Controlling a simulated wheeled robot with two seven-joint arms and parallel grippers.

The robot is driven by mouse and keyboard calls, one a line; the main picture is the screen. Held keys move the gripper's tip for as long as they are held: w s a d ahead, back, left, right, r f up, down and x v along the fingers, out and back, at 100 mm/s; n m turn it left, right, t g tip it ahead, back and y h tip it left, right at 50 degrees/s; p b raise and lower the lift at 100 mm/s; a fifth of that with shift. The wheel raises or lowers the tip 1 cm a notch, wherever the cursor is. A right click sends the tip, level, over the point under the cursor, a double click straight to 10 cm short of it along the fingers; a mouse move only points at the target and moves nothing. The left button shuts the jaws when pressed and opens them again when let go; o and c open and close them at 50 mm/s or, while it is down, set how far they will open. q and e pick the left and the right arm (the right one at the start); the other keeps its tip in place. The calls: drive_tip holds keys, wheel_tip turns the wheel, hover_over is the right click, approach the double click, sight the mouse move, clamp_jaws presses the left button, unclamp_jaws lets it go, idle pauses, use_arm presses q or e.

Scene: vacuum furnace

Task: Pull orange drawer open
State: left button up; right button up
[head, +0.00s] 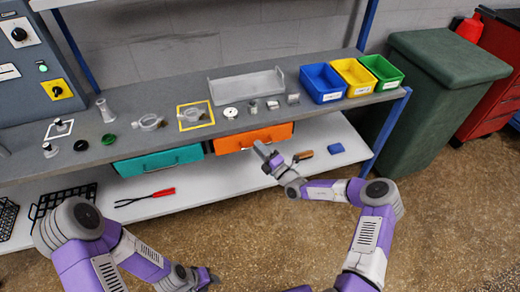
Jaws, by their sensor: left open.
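The orange drawer (240,138) hangs under the front edge of the grey workbench and looks closed, its front about level with the teal drawer beside it. My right gripper (265,152) is at the lower right part of the orange drawer's front. It overlaps the drawer's lower edge in the picture, and I cannot tell whether it touches the drawer or its handle, or how its fingers stand. My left gripper (208,277) is low at the bottom edge of the picture, over the floor, open and away from the drawer.
A teal drawer (160,161) is left of the orange one. The lower shelf (215,178) holds red-handled tongs (150,196), an orange-handled tool (303,156), a blue block (335,148) and black racks. The bench top (320,112) holds small parts and coloured bins. A blue post (388,133) stands right.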

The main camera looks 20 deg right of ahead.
clamp_jaws()
idle(1.2)
